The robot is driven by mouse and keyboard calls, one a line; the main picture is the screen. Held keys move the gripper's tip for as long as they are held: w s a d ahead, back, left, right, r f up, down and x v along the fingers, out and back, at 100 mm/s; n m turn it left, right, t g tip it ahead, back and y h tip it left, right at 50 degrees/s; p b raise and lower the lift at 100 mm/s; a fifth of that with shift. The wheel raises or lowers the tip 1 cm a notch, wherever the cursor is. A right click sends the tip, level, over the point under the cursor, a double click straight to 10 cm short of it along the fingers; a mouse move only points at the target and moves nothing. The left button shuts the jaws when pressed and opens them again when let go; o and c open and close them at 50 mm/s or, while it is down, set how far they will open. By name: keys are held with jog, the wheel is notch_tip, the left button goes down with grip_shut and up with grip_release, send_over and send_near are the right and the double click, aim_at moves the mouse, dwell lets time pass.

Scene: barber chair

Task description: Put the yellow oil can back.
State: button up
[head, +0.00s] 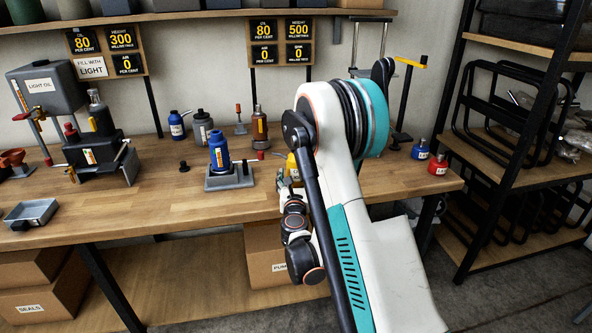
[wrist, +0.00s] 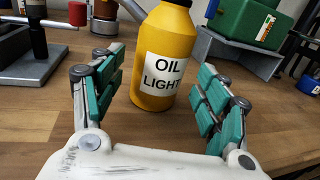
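The yellow oil can (wrist: 168,45) stands upright on the wooden bench in the wrist view, with a white label reading "OIL LIGHT". Its top is cut off by the picture edge. My gripper (wrist: 160,75) is open, with its teal-padded fingers on either side of the can. A narrow gap shows between the can and each finger. In the head view only a small yellow part of the can (head: 292,165) shows, behind my gripper (head: 285,182) and arm.
A blue bottle (head: 219,151) stands on a grey base left of my gripper. Blue (head: 420,149) and red (head: 437,164) small containers stand at the bench's right end. A grey tank (head: 45,90) labelled "LIGHT OIL" is at the far left. The front middle of the bench (head: 130,210) is clear.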

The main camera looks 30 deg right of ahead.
jog(key=shift+s+a+f+b, duration=0.2)
jog(key=shift+s+a+b, duration=0.15)
jog(key=shift+s+b, duration=0.3)
jog(key=s+a+r+m+g+y, duration=0.2)
jog(key=s+a+r+m+g, duration=0.25)
jog(key=s+r+m, duration=0.95)
jog(key=s+a+f+m+g+y, duration=0.2)
jog(key=s+a+m+y, duration=0.1)
jog(key=s+a+m, duration=0.4)
jog(key=s+a+f+m+g+y, duration=0.2)
jog(key=s+a+m, duration=0.6)
jog(key=s, duration=0.6)
jog(key=shift+f+m+y, duration=0.6)
jog(key=shift+y, duration=0.3)
